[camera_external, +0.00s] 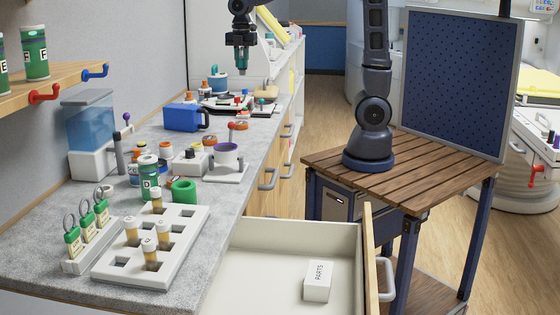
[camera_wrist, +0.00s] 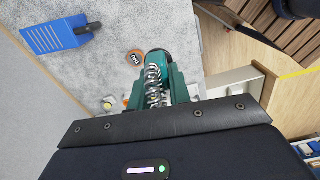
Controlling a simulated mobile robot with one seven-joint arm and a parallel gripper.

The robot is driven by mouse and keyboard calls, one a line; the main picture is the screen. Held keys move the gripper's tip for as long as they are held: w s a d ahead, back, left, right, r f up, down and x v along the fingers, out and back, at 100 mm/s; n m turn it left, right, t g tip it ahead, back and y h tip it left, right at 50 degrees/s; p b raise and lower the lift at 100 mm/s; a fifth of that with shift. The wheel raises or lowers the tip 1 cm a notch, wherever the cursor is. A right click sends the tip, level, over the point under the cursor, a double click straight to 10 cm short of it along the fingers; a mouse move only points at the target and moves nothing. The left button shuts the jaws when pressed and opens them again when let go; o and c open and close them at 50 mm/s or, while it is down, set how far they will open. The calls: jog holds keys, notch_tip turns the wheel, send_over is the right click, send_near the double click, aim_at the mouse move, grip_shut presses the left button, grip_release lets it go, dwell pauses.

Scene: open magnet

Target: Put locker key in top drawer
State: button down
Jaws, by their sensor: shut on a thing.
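Three keys (camera_external: 87,223) with green tags and metal rings stand in a white rack (camera_external: 93,258) at the counter's front left. Their tag writing is too small to read, so I cannot tell which is the locker key. The top drawer (camera_external: 260,266) is pulled out at the lower right of the counter. My gripper (camera_external: 241,68) is high above the far part of the counter, well away from keys and drawer.
A white PARTS box (camera_external: 318,281) lies in the drawer. A slatted wooden cart (camera_external: 420,178) stands to the right. Most of the drawer floor is clear.

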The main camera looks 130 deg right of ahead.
jog(key=w+a+n, duration=0.5)
jog(key=w+a, duration=0.6)
jog(key=w, duration=0.1)
jog(key=n, duration=1.4)
send_over(286, 275)
notch_tip(286, 275, down, 48)
jog(key=shift+s+r, duration=0.1)
jog(key=shift+r, duration=0.05)
jog(key=c, duration=1.3)
grip_release()
